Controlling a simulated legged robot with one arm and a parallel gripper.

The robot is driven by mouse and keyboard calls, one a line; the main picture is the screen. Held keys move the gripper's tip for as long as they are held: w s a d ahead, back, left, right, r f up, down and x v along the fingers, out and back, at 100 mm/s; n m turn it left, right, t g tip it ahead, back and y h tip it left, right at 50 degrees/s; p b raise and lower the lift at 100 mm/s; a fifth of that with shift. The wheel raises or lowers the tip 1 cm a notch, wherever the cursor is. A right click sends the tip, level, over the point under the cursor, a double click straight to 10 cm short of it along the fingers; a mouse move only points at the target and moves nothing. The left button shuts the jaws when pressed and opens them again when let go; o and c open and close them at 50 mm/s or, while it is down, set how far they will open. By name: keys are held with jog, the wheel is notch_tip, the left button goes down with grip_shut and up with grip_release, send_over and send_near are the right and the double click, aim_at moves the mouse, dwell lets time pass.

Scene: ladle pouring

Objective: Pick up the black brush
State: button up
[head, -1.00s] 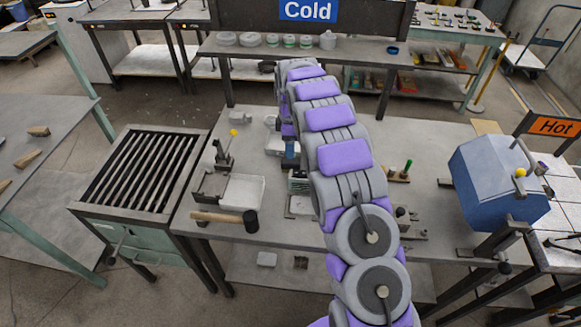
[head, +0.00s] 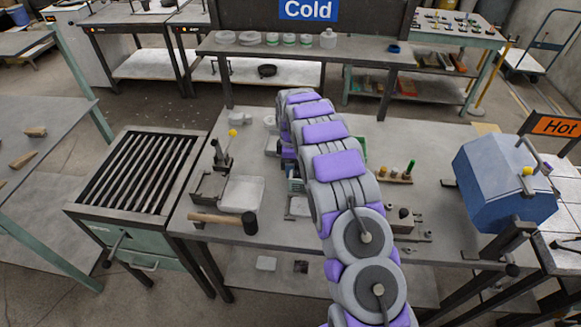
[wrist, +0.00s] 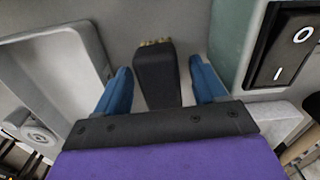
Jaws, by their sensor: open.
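In the wrist view the black brush (wrist: 157,84) stands out between my fingers, a dark block with brass-coloured bristles at its far end. My gripper (wrist: 158,68) is open, with one blue finger on each side of the brush. A gap shows between the brush and each finger. The near end of the brush runs down to my gripper's dark front edge. In the head view my own arm hides the brush and my gripper.
In the wrist view a grey tray (wrist: 97,50) lies left and a black rocker switch (wrist: 290,43) on a green housing is close right. In the head view a mallet (head: 250,222) lies at the workbench's (head: 425,150) front edge. A blue box (head: 490,185) stands right.

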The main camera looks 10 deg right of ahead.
jog(key=shift+c, duration=0.5)
jog(key=c, duration=1)
jog(key=shift+r, duration=0.1)
notch_tip(320, 180, up, 10)
jog(key=shift+p, duration=1.15)
